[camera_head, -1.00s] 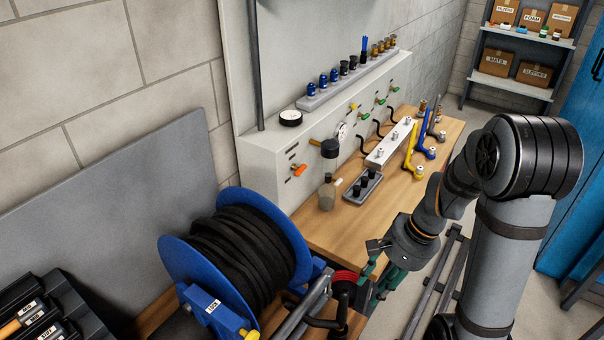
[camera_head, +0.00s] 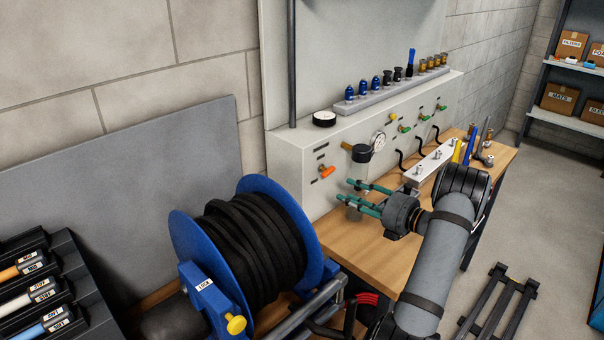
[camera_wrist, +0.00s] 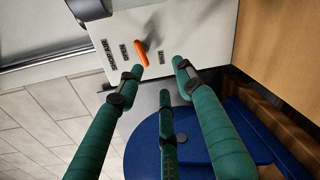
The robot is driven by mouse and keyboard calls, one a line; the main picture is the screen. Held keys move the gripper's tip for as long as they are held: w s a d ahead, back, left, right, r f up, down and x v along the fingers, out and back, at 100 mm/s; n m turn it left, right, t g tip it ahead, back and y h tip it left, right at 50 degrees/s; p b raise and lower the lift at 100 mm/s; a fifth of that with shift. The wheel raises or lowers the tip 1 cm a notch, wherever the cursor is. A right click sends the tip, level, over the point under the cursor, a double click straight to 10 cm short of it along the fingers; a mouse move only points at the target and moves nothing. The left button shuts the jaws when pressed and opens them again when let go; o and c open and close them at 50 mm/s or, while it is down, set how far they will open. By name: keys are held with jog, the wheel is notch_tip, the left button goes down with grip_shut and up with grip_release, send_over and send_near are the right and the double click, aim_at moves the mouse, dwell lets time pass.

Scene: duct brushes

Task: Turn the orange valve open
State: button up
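The orange valve (camera_head: 327,172) is a small orange lever on the front face of the pale cabinet, at its left end, with dark labels beside it. In the wrist view the orange lever (camera_wrist: 141,52) shows on the cabinet panel beyond my fingertips. My gripper (camera_head: 352,196) has green fingers and points left towards the valve, a little to its right and apart from it. In the wrist view my gripper (camera_wrist: 158,75) has its fingers spread with nothing between them.
A blue hose reel (camera_head: 250,250) stands close on the left of the workbench (camera_head: 350,244). A pressure gauge (camera_head: 379,142) and green levers (camera_head: 404,128) sit further right on the panel.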

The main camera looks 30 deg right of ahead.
aim_at(330, 172)
jog(key=w+r+m+p, duration=0.1)
jog(key=w, duration=0.2)
jog(key=w+a+m+p, duration=0.1)
jog(key=w+m, duration=0.1)
jog(key=w, duration=0.1)
jog(key=w+r+m+t+p, duration=0.1)
jog(key=w, duration=0.3)
jog(key=shift+a+r+m, duration=0.15)
jog(key=shift+r+m, duration=0.2)
jog(key=shift+m, duration=0.05)
jog(key=shift+c, duration=0.9)
grip_shut()
